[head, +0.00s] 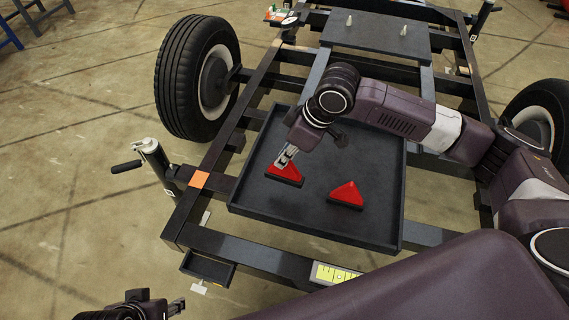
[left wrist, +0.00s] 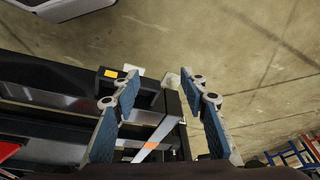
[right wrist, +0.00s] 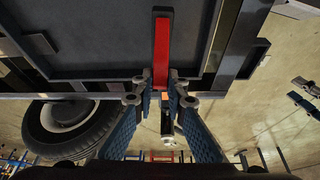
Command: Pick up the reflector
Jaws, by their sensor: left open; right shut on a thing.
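Two red triangular reflectors with dark bases are in the dark tray (head: 245,205) on the frame. My right gripper (head: 282,162) is shut on the top of the left reflector (head: 287,174), which is upright at the tray's left side. In the right wrist view this reflector (right wrist: 161,50) shows edge-on as a red strip at the fingertips. I cannot tell whether its base touches the tray floor. The other reflector (head: 347,194) stands to its right, apart from the gripper. My left gripper (left wrist: 160,85) is open and empty; in the head view it is at the bottom left.
The tray sits on a black trailer frame (head: 210,240) with a wheel (head: 197,78) at left and another (head: 538,115) at right. A jack with a handle (head: 150,160) stands at the left corner. A small empty tray (head: 207,268) hangs at the front left.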

